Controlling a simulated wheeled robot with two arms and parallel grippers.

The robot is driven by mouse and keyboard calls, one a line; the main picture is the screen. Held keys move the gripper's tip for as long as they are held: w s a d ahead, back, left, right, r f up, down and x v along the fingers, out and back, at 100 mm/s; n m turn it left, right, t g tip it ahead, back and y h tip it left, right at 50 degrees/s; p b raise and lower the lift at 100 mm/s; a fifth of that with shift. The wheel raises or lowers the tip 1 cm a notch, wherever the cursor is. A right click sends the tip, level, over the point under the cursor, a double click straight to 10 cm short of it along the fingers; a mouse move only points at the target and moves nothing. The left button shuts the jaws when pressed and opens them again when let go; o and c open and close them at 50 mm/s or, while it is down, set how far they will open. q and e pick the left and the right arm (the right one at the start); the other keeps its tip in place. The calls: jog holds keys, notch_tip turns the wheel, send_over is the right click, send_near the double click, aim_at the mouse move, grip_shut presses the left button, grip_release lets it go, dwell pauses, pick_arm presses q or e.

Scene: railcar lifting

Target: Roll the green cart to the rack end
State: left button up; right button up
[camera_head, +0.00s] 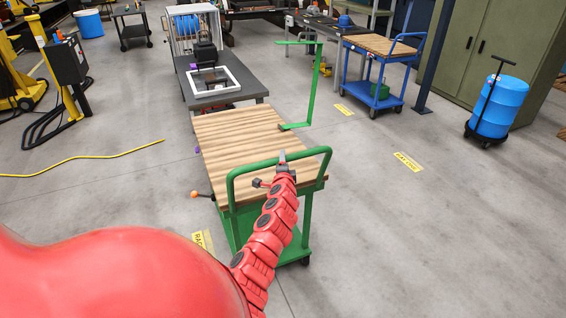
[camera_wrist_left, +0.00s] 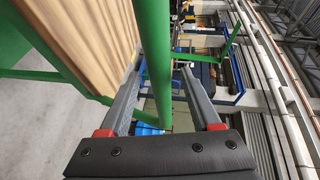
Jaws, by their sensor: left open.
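The green cart (camera_head: 238,135) has a slatted wooden top and stands in the middle of the head view. Its green push handle (camera_head: 240,169) arches up at the near end. My left gripper (camera_head: 283,158) is at the top bar of this handle, toward its right side. In the left wrist view the open fingers of my left gripper (camera_wrist_left: 163,65) stand on either side of the green handle bar (camera_wrist_left: 155,60). I cannot tell whether either finger touches the bar. The wooden top (camera_wrist_left: 90,40) is at the left there. My right gripper is not in view.
A grey table (camera_head: 217,88) stands just beyond the cart's far end. A thin green post (camera_head: 316,85) rises beside its far right corner. Yellow floor labels lie at right (camera_head: 408,161) and near left (camera_head: 203,240). A blue cart (camera_head: 382,65) and drum (camera_head: 500,106) stand farther right. A yellow hose (camera_head: 85,160) crosses the left floor.

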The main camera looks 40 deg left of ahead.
pick_arm(q)
jog(key=b+v, duration=0.2)
jog(key=v, duration=0.9)
jog(key=shift+s+d, duration=0.25)
jog(key=shift+s, duration=0.05)
